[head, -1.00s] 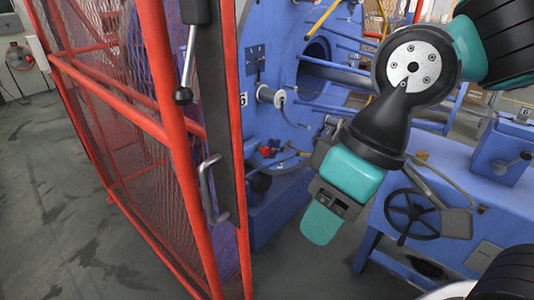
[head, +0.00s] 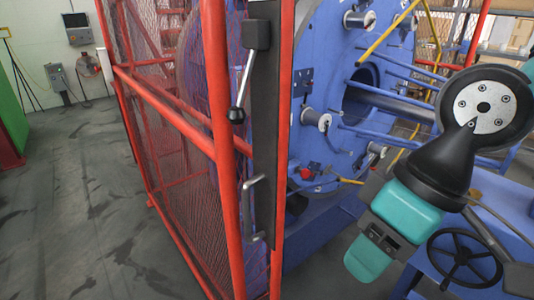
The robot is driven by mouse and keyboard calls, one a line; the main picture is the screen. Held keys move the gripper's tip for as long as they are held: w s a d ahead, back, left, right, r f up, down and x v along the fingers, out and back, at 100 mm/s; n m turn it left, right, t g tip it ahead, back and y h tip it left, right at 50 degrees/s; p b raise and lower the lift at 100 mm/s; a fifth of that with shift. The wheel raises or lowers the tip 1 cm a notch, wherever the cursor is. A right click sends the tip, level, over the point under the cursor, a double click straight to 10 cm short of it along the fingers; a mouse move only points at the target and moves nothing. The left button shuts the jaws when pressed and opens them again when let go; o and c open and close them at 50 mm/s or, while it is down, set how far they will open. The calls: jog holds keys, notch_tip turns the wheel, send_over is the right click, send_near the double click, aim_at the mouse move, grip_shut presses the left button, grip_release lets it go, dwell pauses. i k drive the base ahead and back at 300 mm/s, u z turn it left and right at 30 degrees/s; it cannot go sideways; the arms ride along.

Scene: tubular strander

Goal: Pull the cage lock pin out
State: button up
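I cannot tell for sure which part is the cage lock pin. A small red knob (head: 307,173) sits low on the face of the blue round machine (head: 335,85), to the left of my gripper. A lever with a black ball end (head: 237,114) hangs from a dark box on the red mesh guard (head: 180,125). My gripper (head: 367,258), teal and black, hangs pointing down and to the left in front of the machine. It touches neither part as far as I can see. Its fingers are seen from outside, so their opening is hidden.
A grey pull handle (head: 251,207) is on the dark guard post, left of my gripper. A black handwheel (head: 465,258) on a blue bench stands at the lower right. Open grey floor (head: 85,200) lies to the left of the guard.

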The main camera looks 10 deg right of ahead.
aim_at(305, 174)
jog(key=k, duration=0.5)
jog(key=z, duration=0.9)
jog(key=i, duration=1.6)
jog(key=u, duration=0.85)
